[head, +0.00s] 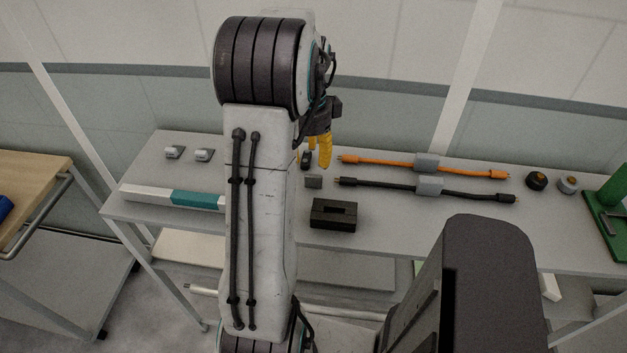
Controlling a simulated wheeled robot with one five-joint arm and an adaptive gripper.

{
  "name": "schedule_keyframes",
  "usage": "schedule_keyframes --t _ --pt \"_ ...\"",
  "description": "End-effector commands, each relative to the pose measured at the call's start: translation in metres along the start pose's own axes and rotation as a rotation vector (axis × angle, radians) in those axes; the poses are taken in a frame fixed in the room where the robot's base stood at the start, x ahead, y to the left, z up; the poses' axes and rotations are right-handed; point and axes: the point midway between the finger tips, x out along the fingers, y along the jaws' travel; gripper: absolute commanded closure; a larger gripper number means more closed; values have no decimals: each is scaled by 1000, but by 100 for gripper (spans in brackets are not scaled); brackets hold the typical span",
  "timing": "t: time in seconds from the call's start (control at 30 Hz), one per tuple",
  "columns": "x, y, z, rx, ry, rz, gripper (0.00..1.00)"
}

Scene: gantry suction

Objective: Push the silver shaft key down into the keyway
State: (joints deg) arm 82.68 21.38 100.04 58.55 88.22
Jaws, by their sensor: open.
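My gripper (319,152), with yellow fingers, is open and points down above the back of the grey table. My arm partly hides it. A black block (321,222) with a slot in its top sits on the table in front of the gripper, near the front edge. I cannot tell if that slot is the keyway. A small grey block (313,182) lies just below the fingers in the picture, beside my arm. A small dark item (305,162) stands near the fingertips. I cannot make out the silver shaft key for certain.
An orange cable (385,161) and a black cable (380,186) lie right of the gripper, each with a grey block. Two round knobs (536,181) and a green stand (603,215) are farther right. Two small grey pieces (204,155) and a white-teal bar (195,199) lie left.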

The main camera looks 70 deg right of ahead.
Motion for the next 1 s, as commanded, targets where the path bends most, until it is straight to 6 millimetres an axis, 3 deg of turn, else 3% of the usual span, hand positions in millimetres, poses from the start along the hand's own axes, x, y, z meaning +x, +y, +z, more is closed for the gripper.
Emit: schedule_keyframes --t 0.37,0.7,1.0 --pt "25 1 -2 26 0 3 51" --pt "63 4 -7 25 0 4 51" --pt "73 3 -7 24 0 1 51"
